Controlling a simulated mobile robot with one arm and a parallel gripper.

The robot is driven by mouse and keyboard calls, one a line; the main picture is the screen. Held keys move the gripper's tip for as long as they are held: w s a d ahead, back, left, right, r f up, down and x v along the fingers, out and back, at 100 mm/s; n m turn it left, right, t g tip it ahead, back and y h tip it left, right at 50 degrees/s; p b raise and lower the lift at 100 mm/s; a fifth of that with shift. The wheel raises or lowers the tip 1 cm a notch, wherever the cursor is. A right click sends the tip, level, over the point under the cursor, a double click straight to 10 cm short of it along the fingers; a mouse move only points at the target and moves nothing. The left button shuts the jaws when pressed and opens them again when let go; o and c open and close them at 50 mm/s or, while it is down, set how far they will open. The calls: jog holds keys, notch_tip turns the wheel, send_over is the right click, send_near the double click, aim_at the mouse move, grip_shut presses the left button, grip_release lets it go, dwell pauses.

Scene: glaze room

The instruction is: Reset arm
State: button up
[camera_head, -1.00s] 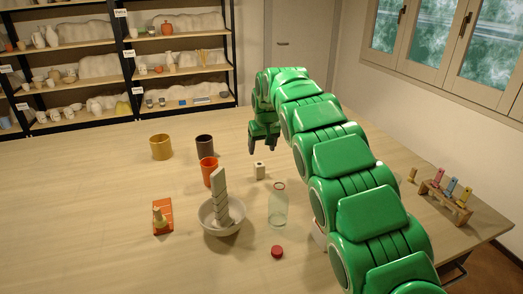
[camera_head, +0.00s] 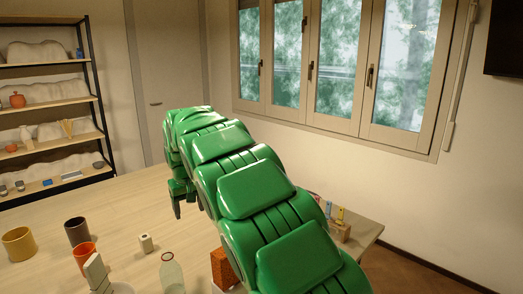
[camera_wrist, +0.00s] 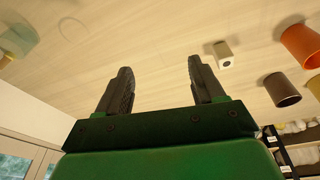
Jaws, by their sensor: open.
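My green arm reaches over the wooden table in the head view. My gripper (camera_head: 182,203) hangs at its far end, above the table and apart from the objects. In the wrist view my gripper (camera_wrist: 160,72) has its two dark fingers spread wide, with only bare tabletop between them. A small pale block with a dark hole (camera_head: 146,243) stands near the gripper in the head view. The block also shows right of the fingers in the wrist view (camera_wrist: 223,56).
A mustard cup (camera_head: 18,244), a dark cup (camera_head: 77,232), an orange cup (camera_head: 84,256) and a clear bottle (camera_head: 171,274) stand at left. An orange textured block (camera_head: 223,268) is beside my arm. A small rack (camera_head: 339,231) stands behind it. Shelves (camera_head: 50,105) and windows line the walls.

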jog(key=s+d+r+m+g, duration=0.1)
jog(key=s+d, duration=0.5)
jog(key=d, duration=0.3)
jog(key=s+d+r+m+h, duration=0.1)
jog(key=s+d+r+m, duration=0.1)
jog(key=s+d, duration=0.55)
jog(key=s+d+r+m+g, duration=0.1)
jog(key=s+d, duration=0.3)
jog(key=d, duration=0.6)
jog(key=s+d+f+m, duration=0.1)
jog(key=s+d+f, duration=0.1)
jog(key=s, duration=0.7)
jog(key=s+d+f+g, duration=0.1)
jog(key=s+d, duration=0.4)
jog(key=s, duration=0.5)
jog(key=s+d+f+m+g, duration=0.1)
jog(key=s+d+f, duration=0.2)
jog(key=s, duration=0.7)
jog(key=shift+s+d+f+m, duration=0.2)
jog(key=shift+s+f+m, duration=0.05)
jog(key=shift+f+m, duration=0.05)
